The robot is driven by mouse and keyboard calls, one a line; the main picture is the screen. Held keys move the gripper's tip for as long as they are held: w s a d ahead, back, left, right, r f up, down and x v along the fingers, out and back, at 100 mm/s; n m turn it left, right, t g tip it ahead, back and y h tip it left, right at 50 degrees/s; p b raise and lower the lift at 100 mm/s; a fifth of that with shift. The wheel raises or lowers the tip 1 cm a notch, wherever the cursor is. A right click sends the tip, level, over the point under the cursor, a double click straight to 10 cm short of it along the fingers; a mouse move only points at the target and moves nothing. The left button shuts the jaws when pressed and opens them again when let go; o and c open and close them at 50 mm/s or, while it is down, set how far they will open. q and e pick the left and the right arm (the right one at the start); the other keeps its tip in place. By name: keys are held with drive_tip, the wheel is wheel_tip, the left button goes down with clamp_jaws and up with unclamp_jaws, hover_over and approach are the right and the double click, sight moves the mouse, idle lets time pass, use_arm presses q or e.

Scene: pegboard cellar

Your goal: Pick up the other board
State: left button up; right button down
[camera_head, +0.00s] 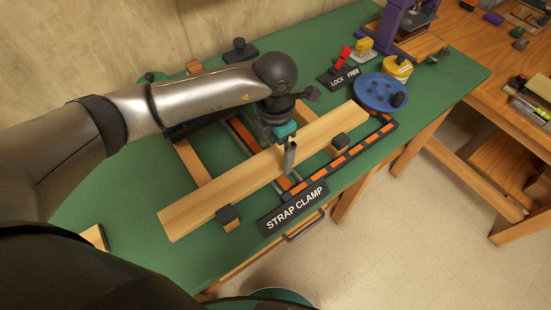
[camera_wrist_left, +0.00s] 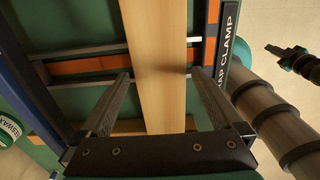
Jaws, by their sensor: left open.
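A long pale board (camera_head: 265,172) lies across the strap clamp on the green bench, resting over its rails. My left gripper (camera_head: 287,152) is open above the middle of this board. In the left wrist view the board (camera_wrist_left: 162,60) runs between the two spread fingers of the left gripper (camera_wrist_left: 162,100), with space on both sides; I cannot tell how far down the fingers reach. Another pale wood piece (camera_head: 95,237) shows at the bench's left, mostly hidden by my arm. A dark and teal part at the wrist view's right edge seems to be my right gripper (camera_wrist_left: 283,52); its jaws are unclear.
The strap clamp sign (camera_head: 293,207) is at the front edge.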

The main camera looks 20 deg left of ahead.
use_arm(q)
drive_tip(key=shift+f, duration=0.85)
drive_tip(key=shift+c, duration=0.2)
drive_tip(key=c, duration=1.5)
drive_tip(key=shift+r, duration=0.1)
clamp_jaws()
drive_tip(key=shift+r, duration=0.1)
